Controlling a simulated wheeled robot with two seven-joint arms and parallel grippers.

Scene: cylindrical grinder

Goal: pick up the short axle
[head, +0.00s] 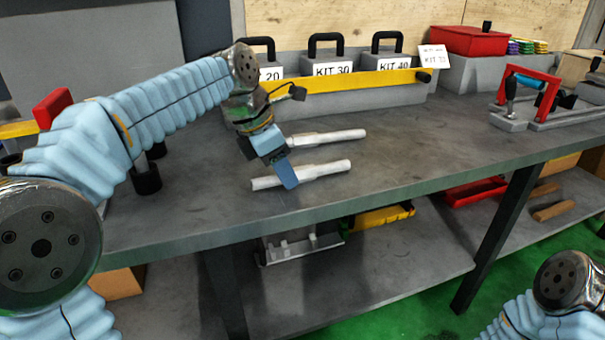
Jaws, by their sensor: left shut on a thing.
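Two pale, stepped axles lie roughly parallel on the grey workbench (190,200). My left gripper (285,172) points down, its blue fingers closed across the nearer axle, which I take to be the short axle (325,170). This axle shows on both sides of the fingers; I cannot tell whether it touches the bench. The other axle (335,136) lies just behind, its left end close to or hidden by the gripper, so their lengths are hard to compare. Only part of my right arm shows at the lower right; its gripper is out of view.
Behind the axles, a grey rack with a yellow bar (350,80) holds grey kit boxes with black handles. A grey fixture with a red handle (535,95) stands at the right. The bench between is clear. A lower shelf (370,275) holds trays.

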